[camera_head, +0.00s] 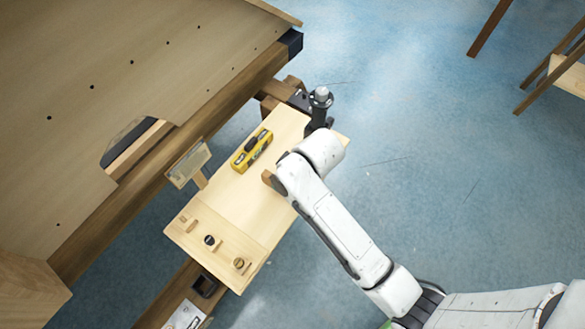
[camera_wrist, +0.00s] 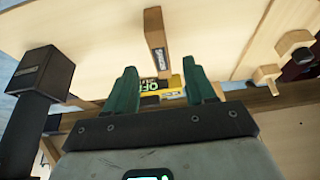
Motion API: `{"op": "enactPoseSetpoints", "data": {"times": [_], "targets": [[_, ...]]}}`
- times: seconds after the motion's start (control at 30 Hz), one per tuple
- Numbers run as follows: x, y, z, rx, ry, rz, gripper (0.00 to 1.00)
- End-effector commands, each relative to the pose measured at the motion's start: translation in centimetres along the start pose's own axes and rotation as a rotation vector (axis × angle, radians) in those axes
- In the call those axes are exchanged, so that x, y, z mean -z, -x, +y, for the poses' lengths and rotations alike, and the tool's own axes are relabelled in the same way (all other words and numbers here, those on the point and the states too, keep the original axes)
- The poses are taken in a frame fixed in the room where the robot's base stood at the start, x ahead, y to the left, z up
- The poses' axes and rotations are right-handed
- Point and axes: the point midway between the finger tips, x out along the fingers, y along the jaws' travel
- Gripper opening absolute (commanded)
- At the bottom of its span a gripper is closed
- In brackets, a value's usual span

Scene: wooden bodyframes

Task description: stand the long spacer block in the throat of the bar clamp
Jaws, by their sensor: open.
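My gripper (camera_wrist: 160,84) shows in the wrist view as two green fingers, open with a gap between them. The arm hides it in the head view. A wooden block with a dark label on its end (camera_wrist: 156,38), which looks like the long spacer block, lies ahead of the gap, apart from the fingers as far as I can tell. A bit of brown wood beside my arm (camera_head: 268,178) may be the same block. A dark upright post with a blocky head (camera_wrist: 42,75) at the left may be the bar clamp; I cannot make out its throat. A black upright device also shows (camera_head: 320,104).
A pale wooden bench board (camera_head: 222,210) carries a yellow and black tool (camera_head: 252,151), also visible beyond the fingers (camera_wrist: 172,88). Small knobs (camera_head: 210,240) stand at its near end. A large wooden table (camera_head: 120,60) borders it on the left.

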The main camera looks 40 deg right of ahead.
Motion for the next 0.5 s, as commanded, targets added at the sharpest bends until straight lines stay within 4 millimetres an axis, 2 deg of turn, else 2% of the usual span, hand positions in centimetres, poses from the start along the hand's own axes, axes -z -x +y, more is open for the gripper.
{"op": "enactPoseSetpoints", "data": {"times": [0.03, 0.2, 0.33, 0.5], "targets": [[0.1, 1.4, 0.0, -0.001, 0.0, 0.003, 0.55], [0.0, 4.4, 0.0, 0.0, 0.0, 0.001, 0.55], [0.0, 5.8, 0.0, 0.0, 0.0, 0.0, 0.55], [0.0, 6.6, 0.0, 0.0, 0.0, -0.002, 0.55]]}}
